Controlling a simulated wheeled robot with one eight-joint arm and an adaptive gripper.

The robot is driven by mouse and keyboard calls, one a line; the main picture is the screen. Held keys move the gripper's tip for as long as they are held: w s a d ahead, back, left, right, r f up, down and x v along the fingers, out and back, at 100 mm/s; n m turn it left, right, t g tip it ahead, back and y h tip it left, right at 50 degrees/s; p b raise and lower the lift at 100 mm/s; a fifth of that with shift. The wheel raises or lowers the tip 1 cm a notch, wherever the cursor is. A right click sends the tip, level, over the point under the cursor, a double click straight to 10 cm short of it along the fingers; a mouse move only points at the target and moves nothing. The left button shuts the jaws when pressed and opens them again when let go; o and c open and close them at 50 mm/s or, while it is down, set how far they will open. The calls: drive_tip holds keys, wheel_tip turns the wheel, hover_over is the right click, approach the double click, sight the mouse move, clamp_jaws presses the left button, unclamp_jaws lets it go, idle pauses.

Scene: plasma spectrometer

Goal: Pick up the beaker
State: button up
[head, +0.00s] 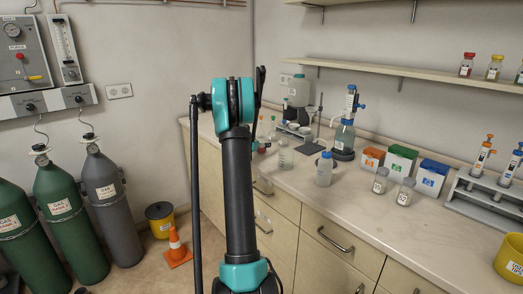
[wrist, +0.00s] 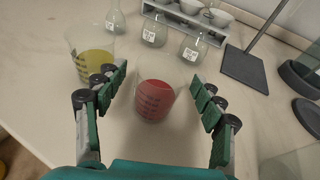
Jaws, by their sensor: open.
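In the wrist view a clear beaker with red liquid (wrist: 154,100) stands upright on the bench, between and slightly beyond the fingers of my gripper (wrist: 163,95). The gripper is open, with one finger on each side of this beaker and visible gaps to it. A second beaker with yellow liquid (wrist: 91,55) stands to the left, partly behind the left finger. In the head view my arm hides most of the gripper and the bench around it.
Small labelled flasks (wrist: 154,31) and a rack with white bowls (wrist: 219,17) stand behind the red beaker. A dark stand base (wrist: 244,70) with a rod is to the right.

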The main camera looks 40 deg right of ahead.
drive_tip(key=shift+w+d+f, duration=0.1)
drive_tip(key=shift+w+d, duration=0.15)
drive_tip(key=shift+d, duration=0.15)
drive_tip(key=shift+c, duration=0.6)
drive_tip(key=c, duration=1.2)
wheel_tip(320, 180, up, 20)
